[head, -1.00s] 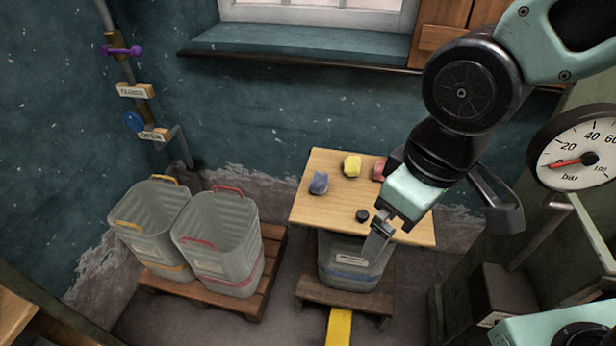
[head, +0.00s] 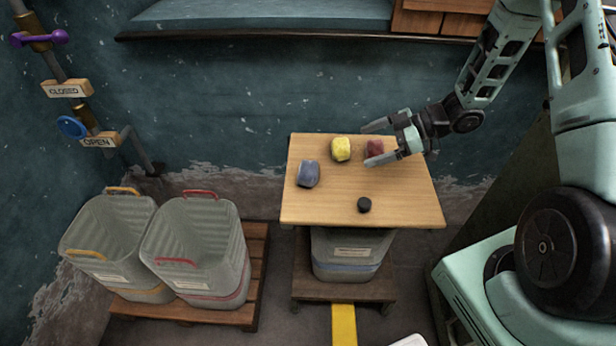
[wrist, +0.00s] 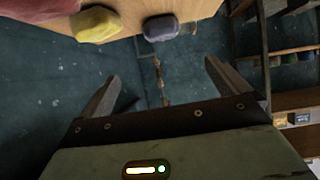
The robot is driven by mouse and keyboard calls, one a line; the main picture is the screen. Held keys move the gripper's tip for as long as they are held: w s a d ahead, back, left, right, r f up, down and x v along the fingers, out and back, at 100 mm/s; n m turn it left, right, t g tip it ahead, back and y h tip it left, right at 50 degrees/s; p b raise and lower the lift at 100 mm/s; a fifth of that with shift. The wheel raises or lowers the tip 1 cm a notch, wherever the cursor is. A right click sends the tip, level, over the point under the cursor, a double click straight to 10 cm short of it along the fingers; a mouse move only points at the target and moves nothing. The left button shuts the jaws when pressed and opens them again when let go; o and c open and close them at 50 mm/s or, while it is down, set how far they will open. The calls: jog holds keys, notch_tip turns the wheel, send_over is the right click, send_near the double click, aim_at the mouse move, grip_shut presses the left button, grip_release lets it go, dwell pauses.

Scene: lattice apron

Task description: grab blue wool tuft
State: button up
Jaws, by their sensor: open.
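The blue wool tuft (head: 308,174) lies on the left part of a small wooden table top (head: 400,200). It also shows in the wrist view (wrist: 160,28), near the table edge, beyond the fingers. My gripper (head: 370,143) is open and empty at the right part of the table, to the right of the blue tuft and apart from it. Its fingers point left. A yellow tuft (head: 341,149) lies between the blue tuft and my gripper. A red tuft (head: 374,148) lies by my fingers and is partly hidden by them in the head view.
A black knob-like piece (head: 364,205) sits near the table's front edge. A grey bin with a blue band (head: 350,258) stands under the table. Two bins with yellow (head: 100,250) and red (head: 205,250) handles stand on a pallet at left. The wall is behind the table.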

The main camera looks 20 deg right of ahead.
send_near(314, 168)
jog(key=x, duration=0.5)
jog(key=shift+s+a+r, duration=0.1)
jog(key=shift+s, duration=0.05)
jog(key=shift+x, duration=2.6)
jog(key=c, duration=1)
